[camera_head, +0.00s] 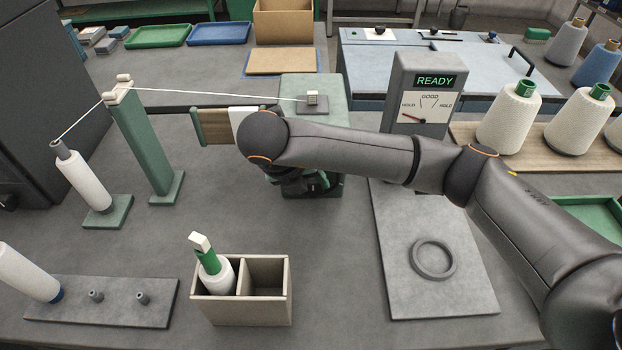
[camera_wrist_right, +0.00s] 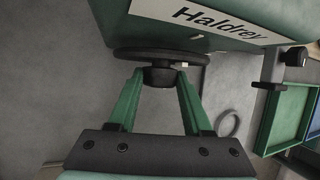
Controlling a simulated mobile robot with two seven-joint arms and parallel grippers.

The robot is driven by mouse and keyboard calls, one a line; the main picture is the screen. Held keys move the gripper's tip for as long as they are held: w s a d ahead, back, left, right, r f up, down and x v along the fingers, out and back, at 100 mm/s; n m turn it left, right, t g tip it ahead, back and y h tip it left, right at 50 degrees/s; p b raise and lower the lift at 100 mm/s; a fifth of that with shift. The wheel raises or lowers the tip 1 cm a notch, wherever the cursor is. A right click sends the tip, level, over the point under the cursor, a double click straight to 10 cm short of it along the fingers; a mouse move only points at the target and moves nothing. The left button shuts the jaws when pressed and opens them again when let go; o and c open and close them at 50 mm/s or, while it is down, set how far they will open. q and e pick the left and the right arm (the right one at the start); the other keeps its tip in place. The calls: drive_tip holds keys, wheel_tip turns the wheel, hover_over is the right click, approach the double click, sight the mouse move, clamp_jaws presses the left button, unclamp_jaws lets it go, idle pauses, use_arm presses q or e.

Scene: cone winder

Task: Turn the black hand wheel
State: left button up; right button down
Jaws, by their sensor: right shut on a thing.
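The black hand wheel (camera_wrist_right: 128,53) is on the side of the green winder housing marked "Haldrey" (camera_wrist_right: 225,23) in the right wrist view. A dark hub or knob (camera_wrist_right: 160,76) stands out from its middle. My right gripper (camera_wrist_right: 161,80) has its two green fingers shut on this hub, one on each side. In the head view the green winder (camera_head: 318,92) stands at the back middle. My right arm hides the wheel there, and my right gripper (camera_head: 303,183) shows only partly beneath the arm. My left gripper is not in view.
A gauge box (camera_head: 432,88) reading READY stands right of the winder. A white thread runs from a spool (camera_head: 85,182) over a green post (camera_head: 145,140) to the winder. A divided box (camera_head: 240,309) holds a bottle. A grey plate with a ring (camera_head: 433,259) lies at right.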

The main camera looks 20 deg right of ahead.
idle(0.4)
drive_tip(key=c, duration=0.8)
unclamp_jaws()
drive_tip(key=o, duration=0.5)
